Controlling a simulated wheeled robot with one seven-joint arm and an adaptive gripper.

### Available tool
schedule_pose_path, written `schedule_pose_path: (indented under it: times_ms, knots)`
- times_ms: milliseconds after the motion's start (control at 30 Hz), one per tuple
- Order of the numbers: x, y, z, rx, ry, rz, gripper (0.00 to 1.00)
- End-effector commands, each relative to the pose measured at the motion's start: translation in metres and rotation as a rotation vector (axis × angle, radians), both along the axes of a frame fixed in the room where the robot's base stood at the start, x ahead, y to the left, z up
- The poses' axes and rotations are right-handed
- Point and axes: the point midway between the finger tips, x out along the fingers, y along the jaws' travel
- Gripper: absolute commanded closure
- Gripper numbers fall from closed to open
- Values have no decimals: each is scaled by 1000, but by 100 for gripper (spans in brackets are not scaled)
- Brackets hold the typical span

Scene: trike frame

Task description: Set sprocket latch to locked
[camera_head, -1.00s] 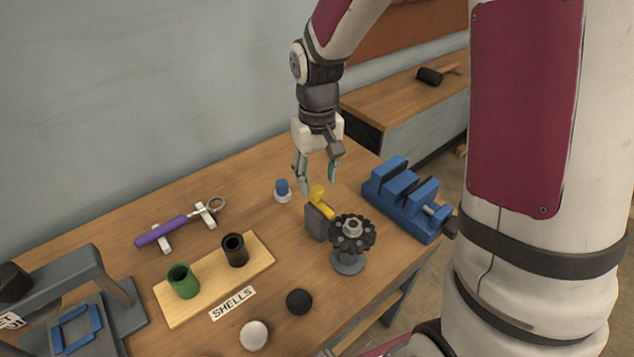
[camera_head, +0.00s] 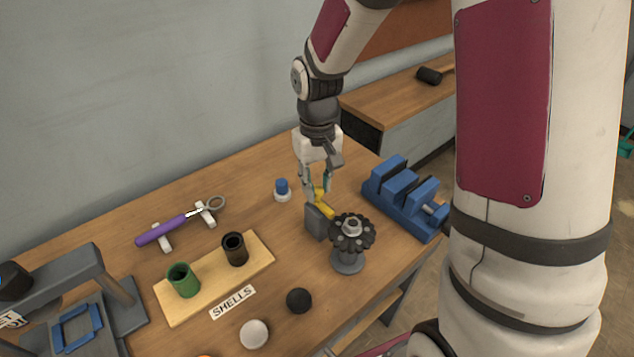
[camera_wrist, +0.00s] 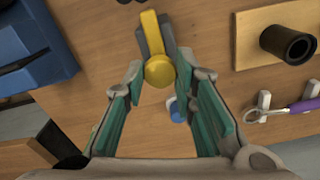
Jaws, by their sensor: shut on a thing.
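The sprocket latch is a yellow lever (camera_head: 327,210) with a round knob, mounted on a grey block (camera_head: 315,223). It stands beside the dark toothed sprocket (camera_head: 352,233) on its grey stand. In the wrist view the yellow lever (camera_wrist: 151,38) points away from me, with its knob between the fingertips. My gripper (camera_head: 317,191) is above the block, its fingers pointing down and closed on the latch knob. Its teal-padded fingers (camera_wrist: 160,68) flank the knob in the wrist view. The fingers partly hide the knob in the head view.
A blue vise (camera_head: 403,197) stands to the right. A blue-capped bottle (camera_head: 282,190) is just left of the gripper. A wooden board (camera_head: 210,275) holds green and black cups.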

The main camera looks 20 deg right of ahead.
Motion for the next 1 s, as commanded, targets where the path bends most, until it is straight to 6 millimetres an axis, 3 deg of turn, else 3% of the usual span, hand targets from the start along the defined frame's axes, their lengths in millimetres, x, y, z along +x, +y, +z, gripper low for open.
schedule_pose_path:
  times_ms: [167, 433, 467, 533, 867, 1000]
  knots:
    - [-17, -5, 1, 0, 3, 0, 100]
    - [-18, -6, 0, -1, 6, -1, 100]
    - [-18, -6, 0, -1, 6, -1, 68]
    - [-18, -6, 0, -1, 5, -1, 54]
    - [-16, -5, 2, 0, 1, 0, 54]
    - [-15, -6, 14, -1, -1, -1, 54]
